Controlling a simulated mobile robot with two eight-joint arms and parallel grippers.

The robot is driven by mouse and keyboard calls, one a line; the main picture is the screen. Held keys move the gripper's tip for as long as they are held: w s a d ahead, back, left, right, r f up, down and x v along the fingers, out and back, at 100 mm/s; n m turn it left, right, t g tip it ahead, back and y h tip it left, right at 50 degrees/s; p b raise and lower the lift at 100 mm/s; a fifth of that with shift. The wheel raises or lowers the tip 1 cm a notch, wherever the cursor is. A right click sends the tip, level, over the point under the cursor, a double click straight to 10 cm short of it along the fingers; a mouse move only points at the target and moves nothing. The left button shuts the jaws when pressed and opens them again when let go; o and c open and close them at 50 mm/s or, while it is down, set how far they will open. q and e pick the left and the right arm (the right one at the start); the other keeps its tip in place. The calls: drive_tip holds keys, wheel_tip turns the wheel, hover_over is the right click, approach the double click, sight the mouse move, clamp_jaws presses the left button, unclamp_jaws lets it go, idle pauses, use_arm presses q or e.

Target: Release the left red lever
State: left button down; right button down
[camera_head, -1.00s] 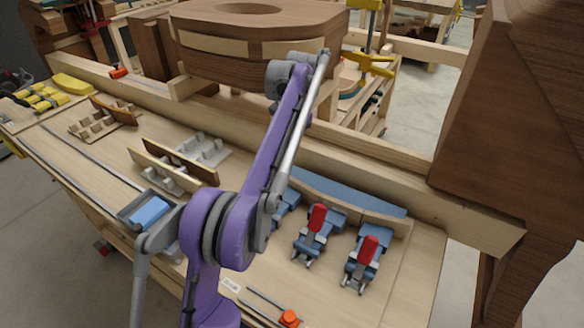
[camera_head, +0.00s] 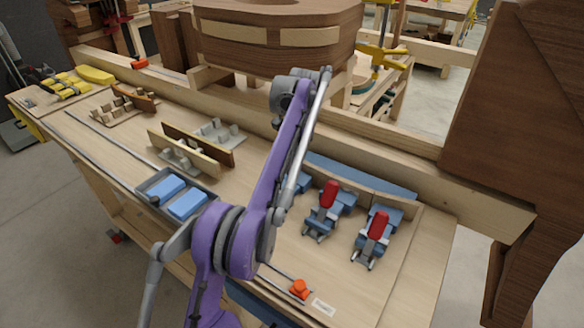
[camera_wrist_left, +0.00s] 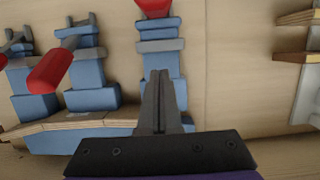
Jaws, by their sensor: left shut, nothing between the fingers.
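The left toggle clamp is mostly hidden behind my left arm in the head view; a blue part of it (camera_head: 302,183) shows beside the forearm. In the left wrist view, the end of its red lever (camera_wrist_left: 153,7) shows at the top edge, above its blue body (camera_wrist_left: 159,62). My left gripper (camera_wrist_left: 159,78) is shut and empty, with its fingertips over or just in front of this blue body; contact cannot be told. Its fingers are hidden in the head view. The middle red lever (camera_head: 328,195) and right red lever (camera_head: 378,225) stand raised. My right gripper is out of view.
The neighbouring clamps stand close beside the left one. A long blue form (camera_head: 360,177) and a wooden rail (camera_head: 400,155) run behind them. A blue-block tray (camera_head: 178,195) and wooden forms (camera_head: 190,150) lie left of my arm. An orange clamp (camera_head: 300,289) sits near the front edge.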

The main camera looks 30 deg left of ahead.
use_arm(q)
drive_tip(key=shift+w+f, duration=0.1)
drive_tip(key=shift+w, duration=0.05)
drive_tip(key=s+r+t, duration=0.1)
drive_tip(key=s+t, duration=0.1)
drive_tip(key=s+r+t+b, duration=0.1)
drive_tip(key=s+t, duration=0.1)
drive_tip(key=s, duration=0.1)
drive_tip(key=s+r+t+b, duration=0.1)
drive_tip(key=s+t, duration=0.1)
drive_tip(key=shift+s+a+r, duration=0.3)
drive_tip(key=shift+a+r, duration=0.05)
drive_tip(key=s+f+t+p, duration=0.1)
drive_tip(key=s+t, duration=0.4)
drive_tip(key=s, duration=0.4)
drive_tip(key=shift+s+a+f+h+p, duration=0.2)
drive_tip(key=shift+a+f+h+p, duration=0.1)
drive_tip(key=shift+f+h+p, duration=0.1)
